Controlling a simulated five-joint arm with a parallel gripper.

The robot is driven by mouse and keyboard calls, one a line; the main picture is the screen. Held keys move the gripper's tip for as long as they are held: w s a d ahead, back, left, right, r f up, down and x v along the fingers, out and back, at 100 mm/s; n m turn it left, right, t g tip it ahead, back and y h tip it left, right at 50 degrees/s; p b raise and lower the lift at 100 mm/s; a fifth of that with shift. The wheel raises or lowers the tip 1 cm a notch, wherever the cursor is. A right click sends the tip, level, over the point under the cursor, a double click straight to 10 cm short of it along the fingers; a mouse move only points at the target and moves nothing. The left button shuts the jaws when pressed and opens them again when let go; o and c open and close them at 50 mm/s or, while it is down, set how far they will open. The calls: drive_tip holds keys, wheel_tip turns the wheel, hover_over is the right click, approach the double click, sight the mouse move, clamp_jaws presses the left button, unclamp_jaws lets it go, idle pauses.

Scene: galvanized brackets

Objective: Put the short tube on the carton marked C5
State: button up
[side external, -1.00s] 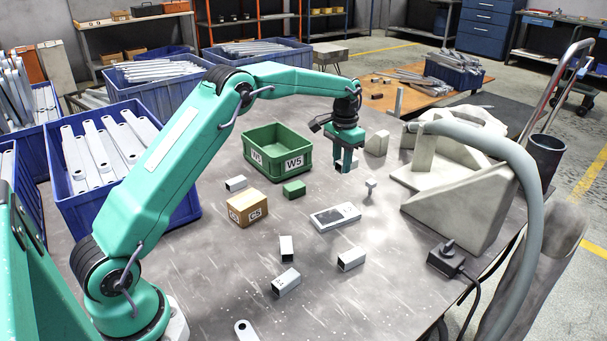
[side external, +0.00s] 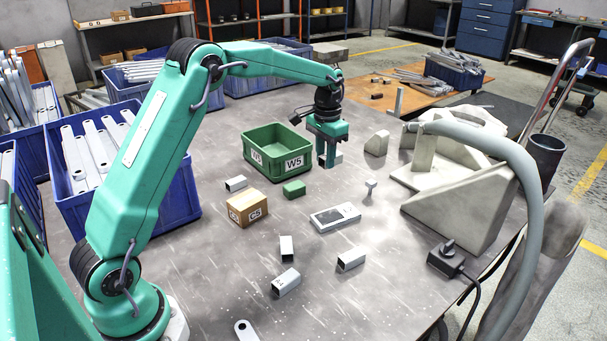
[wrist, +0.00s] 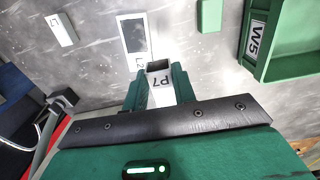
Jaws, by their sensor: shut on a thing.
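My gripper (side external: 330,162) is shut on a short grey square tube marked P7 (wrist: 162,92), just to the right of the green bin. In the wrist view the tube sits between my green fingers (wrist: 160,84), its dark open end showing. In the side view my fingers hide most of it. Whether it touches the table is hard to tell. The brown carton marked C5 (side external: 248,210) stands on the table, left of and nearer the camera than my gripper. Its top looks bare. The carton is not visible in the wrist view.
The green bin marked W5 (side external: 272,158) stands close beside my gripper. A green block (side external: 294,189) and a grey tube piece (side external: 235,184) lie near the carton.

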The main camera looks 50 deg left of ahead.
drive_tip(key=s+r, duration=0.3)
drive_tip(key=s, duration=1.7)
drive_tip(key=shift+d, duration=0.45)
hover_over(241, 202)
wheel_tip(241, 202, down, 7)
drive_tip(key=shift+a, duration=0.15)
drive_tip(key=shift+f, duration=2)
drive_tip(key=shift+f, duration=0.2)
drive_tip(key=o, duration=1)
